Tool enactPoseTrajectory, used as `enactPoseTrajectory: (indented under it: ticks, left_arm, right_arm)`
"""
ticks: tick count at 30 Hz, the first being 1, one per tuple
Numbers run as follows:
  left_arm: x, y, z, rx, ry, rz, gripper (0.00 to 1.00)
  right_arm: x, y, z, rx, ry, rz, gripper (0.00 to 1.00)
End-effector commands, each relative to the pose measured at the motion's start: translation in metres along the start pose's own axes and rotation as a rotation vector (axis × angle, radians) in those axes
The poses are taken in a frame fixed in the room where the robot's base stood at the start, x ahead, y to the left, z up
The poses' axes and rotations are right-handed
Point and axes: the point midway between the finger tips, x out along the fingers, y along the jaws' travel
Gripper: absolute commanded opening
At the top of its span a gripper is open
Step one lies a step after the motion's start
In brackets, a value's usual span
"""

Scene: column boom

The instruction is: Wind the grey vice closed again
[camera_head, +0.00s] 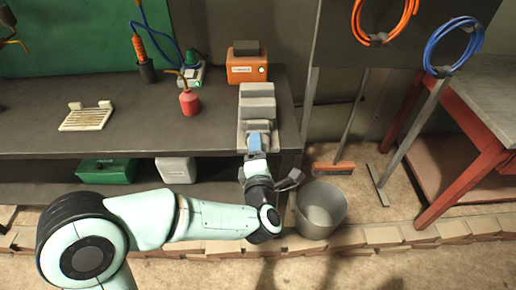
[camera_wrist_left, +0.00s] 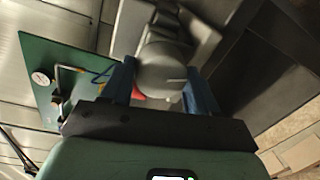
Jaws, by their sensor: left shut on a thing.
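The grey vice (camera_head: 257,108) stands on the dark workbench near its right front corner. Its body also shows in the left wrist view (camera_wrist_left: 180,28), behind a round grey part (camera_wrist_left: 164,72) at its front. My left gripper (camera_head: 256,145) is at the front of the vice. In the left wrist view its two blue fingers (camera_wrist_left: 160,88) are on either side of the round part, shut on it. How wide the vice jaws stand apart cannot be told. My right gripper is not in view.
An orange box (camera_head: 247,66) stands behind the vice, and a red bottle (camera_head: 189,103) stands to its left. A grey bucket (camera_head: 321,209) is on the floor below right. A broom (camera_head: 334,167) and a red-framed table (camera_head: 478,170) are further right.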

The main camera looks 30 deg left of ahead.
Motion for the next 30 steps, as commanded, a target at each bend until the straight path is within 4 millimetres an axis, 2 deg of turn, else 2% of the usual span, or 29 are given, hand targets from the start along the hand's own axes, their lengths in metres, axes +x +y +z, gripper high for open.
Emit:
enactPoseTrajectory:
  ticks: [17,30]
  left_arm:
    - [0.0,0.0,0.002,0.548,0.032,0.002,0.29]
    - [0.0,-0.001,0.002,0.967,0.056,0.006,0.29]
  right_arm:
    - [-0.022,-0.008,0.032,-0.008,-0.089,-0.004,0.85]
    - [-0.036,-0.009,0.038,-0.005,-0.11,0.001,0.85]
